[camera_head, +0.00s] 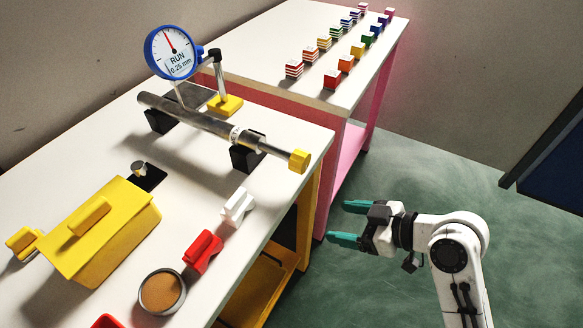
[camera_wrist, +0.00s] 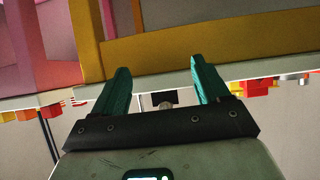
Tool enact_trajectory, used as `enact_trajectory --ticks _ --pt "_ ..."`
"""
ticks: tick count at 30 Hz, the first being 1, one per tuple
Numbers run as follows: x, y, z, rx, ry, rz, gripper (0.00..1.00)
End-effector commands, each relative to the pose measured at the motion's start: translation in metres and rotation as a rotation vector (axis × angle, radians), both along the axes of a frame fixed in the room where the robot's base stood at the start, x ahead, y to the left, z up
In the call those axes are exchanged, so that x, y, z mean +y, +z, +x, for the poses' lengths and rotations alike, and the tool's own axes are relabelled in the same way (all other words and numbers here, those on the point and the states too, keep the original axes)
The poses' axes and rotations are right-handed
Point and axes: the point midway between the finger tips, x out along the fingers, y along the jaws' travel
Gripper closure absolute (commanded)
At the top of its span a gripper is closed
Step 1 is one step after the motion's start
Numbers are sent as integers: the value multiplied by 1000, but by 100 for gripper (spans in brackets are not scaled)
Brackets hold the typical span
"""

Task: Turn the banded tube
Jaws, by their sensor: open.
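The banded tube (camera_head: 198,118) is a long grey metal bar with a pale band (camera_head: 235,134) and a yellow end knob (camera_head: 299,161). It rests across two black supports (camera_head: 247,156) on the white table, its knob end near the table's right edge. A round blue-rimmed dial gauge (camera_head: 172,53) reading "RUN 0.25 mm" stands behind it on a yellow-based stand (camera_head: 225,105). My gripper (camera_head: 345,222) is open and empty, with teal fingers, off the table's right side and apart from the tube. The wrist view also shows the open fingers (camera_wrist: 160,75), with no tube recognizable between them.
The white table (camera_head: 100,160) holds a yellow box (camera_head: 100,235), a red block (camera_head: 203,252), a white block (camera_head: 237,207) and a round brown-filled dish (camera_head: 162,291). A second table (camera_head: 270,50) behind carries several coloured blocks. Green floor (camera_head: 430,180) is free around my arm.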

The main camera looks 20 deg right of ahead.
Motion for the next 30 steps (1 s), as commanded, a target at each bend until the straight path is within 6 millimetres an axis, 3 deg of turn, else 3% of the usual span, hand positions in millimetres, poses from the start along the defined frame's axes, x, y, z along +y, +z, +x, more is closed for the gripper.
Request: enact_trajectory --ticks 3,6,10,17,30 --pt "3 35 26 -260 59 48 25" --pt "3 65 36 -425 81 77 25" --pt "2 88 40 -544 88 97 25" --pt "11 97 53 -578 92 104 25" --pt "55 97 113 -575 92 105 25"
